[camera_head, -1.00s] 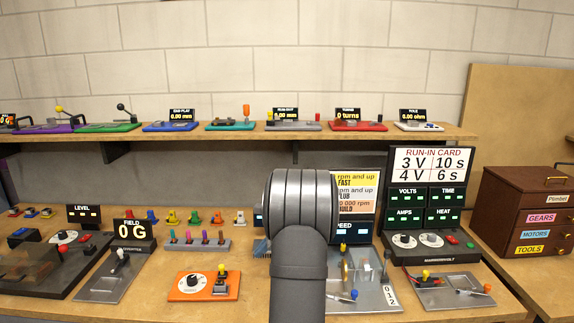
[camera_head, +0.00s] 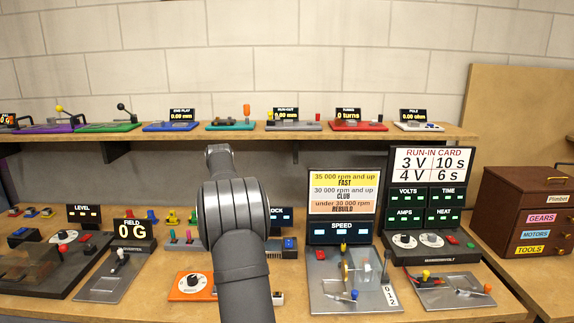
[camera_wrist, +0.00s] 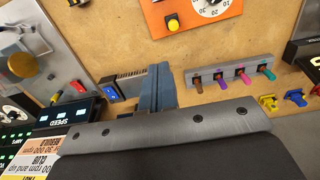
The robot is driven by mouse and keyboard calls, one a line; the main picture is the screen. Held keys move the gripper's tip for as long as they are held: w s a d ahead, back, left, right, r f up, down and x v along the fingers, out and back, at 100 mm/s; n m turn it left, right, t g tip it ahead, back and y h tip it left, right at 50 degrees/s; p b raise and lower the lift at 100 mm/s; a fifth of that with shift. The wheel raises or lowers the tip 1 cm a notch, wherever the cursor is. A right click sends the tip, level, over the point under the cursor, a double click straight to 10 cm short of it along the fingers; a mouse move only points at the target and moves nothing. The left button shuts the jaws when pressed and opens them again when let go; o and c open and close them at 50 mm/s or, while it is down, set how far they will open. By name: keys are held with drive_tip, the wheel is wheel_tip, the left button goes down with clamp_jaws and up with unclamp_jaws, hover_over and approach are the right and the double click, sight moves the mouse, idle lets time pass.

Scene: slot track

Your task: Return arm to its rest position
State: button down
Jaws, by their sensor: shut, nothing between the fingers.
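My arm (camera_head: 232,225) rises from the bottom middle of the head view, its large grey joint in front of the bench and its far link reaching up to the shelf edge. My gripper is hidden behind it in that view. In the wrist view the blue fingers of my gripper (camera_wrist: 159,72) are together and hold nothing. They point over the bench beside a dark ribbed block (camera_wrist: 126,86). The fingers look apart from the bench, but their height is hard to judge.
An orange dial plate (camera_wrist: 186,14) and a grey rack with several coloured levers (camera_wrist: 232,76) lie close to the gripper. The speed display stand (camera_head: 342,205) and run-in card stand (camera_head: 432,200) rise to the right. A shelf (camera_head: 330,134) crosses behind.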

drive_tip(key=shift+f, duration=1.8)
drive_tip(key=s+d+f+m+y, duration=0.3)
drive_tip(key=d+m+y, duration=0.3)
drive_tip(key=d+m, duration=0.4)
drive_tip(key=shift+f+m+y, duration=0.4)
drive_tip(key=shift+f+m, duration=0.25)
drive_tip(key=shift+m, duration=1.45)
